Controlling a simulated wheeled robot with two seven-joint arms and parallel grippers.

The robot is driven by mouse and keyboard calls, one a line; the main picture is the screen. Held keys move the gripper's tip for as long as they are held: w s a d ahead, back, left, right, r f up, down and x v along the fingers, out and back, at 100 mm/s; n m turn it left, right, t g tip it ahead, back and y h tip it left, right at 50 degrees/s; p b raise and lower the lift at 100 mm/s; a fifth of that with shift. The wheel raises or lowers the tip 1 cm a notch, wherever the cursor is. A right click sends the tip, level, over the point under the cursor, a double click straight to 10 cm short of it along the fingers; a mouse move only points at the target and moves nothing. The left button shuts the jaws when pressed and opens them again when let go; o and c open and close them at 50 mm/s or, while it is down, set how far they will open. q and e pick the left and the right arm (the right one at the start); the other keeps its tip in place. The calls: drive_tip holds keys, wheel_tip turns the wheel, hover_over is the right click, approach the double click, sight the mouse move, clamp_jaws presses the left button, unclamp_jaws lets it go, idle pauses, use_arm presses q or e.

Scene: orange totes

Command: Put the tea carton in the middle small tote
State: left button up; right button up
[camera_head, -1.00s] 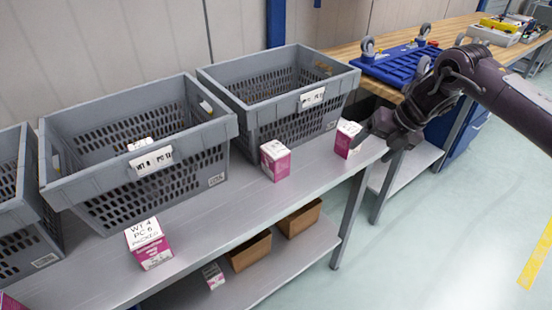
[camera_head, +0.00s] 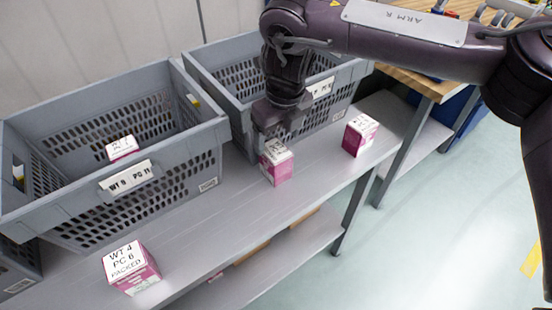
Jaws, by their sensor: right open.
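Pink-and-white cartons stand in front of the totes; I cannot tell which is the tea carton. One carton (camera_head: 278,168) is directly below my right gripper (camera_head: 273,140), which points down, open, with its fingers at the carton's top. Whether they touch it is unclear. Another carton (camera_head: 360,135) stands to the right, and one marked "WT 4 PC 6 PACKED" (camera_head: 131,268) at front left. The totes are grey. The middle one in view (camera_head: 95,200) has a white label and a carton (camera_head: 122,148) inside. The right tote (camera_head: 215,85) is partly hidden by my arm. My left gripper is out of view.
The grey shelf top (camera_head: 225,225) is clear between the cartons. Another grey tote (camera_head: 22,262) is cut off at the left edge. A lower shelf (camera_head: 260,275) runs underneath. A wooden-topped bench (camera_head: 418,82) stands at the right, with open floor in front.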

sight(275, 150)
drive_tip(key=f, duration=0.2)
drive_tip(key=f+p, duration=0.1)
drive_tip(key=f, duration=0.1)
drive_tip(key=shift+w+a, duration=0.25)
drive_tip(key=shift+w, duration=0.15)
drive_tip(key=shift+f, duration=0.3)
drive_tip(key=c, duration=1.5)
clamp_jaws()
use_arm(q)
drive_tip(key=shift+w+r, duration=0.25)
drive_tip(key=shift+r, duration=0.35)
use_arm(e)
drive_tip(key=shift+r, duration=0.15)
